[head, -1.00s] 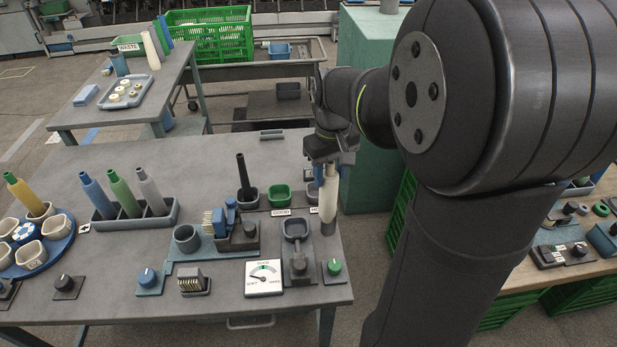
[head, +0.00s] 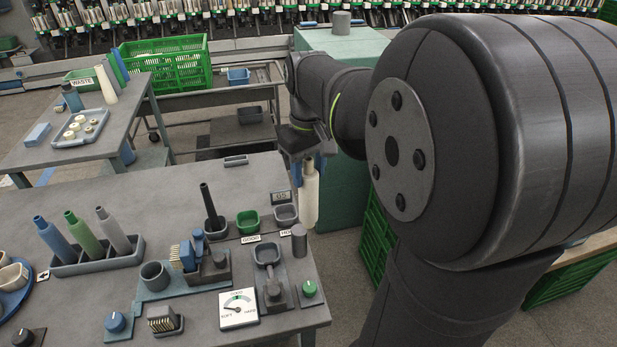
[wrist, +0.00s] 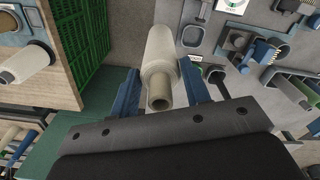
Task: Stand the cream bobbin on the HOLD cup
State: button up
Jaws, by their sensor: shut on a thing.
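The cream bobbin (head: 309,195) hangs upright from my gripper (head: 307,163), just past the table's right edge in the head view. In the wrist view my gripper (wrist: 160,88) has its two blue fingers on either side of the bobbin (wrist: 160,52), shut on it. The grey HOLD cup (head: 286,213) is just left of the bobbin in the head view, and its label is partly hidden by a grey post. The bobbin is apart from the cup.
The green GOOD cup (head: 248,222) is left of the HOLD cup. A dark spindle (head: 210,205) stands further left. A green cabinet (head: 345,190) is beyond the table's right edge.

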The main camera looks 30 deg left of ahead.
jog(key=shift+r, duration=0.4)
jog(key=shift+w+a, duration=0.1)
jog(key=shift+w+a+f, duration=0.15)
jog(key=shift+w+a, duration=0.05)
jog(key=shift+a, duration=0.05)
jog(key=w+a+f, duration=1)
jog(key=a+f, duration=0.2)
jog(key=a, duration=0.2)
jog(key=shift+w+f, duration=0.15)
jog(key=shift+f, duration=0.1)
jog(key=shift+a+f, duration=0.1)
jog(key=shift+f, duration=0.15)
dwell(0.8)
jog(key=shift+f, duration=1.4)
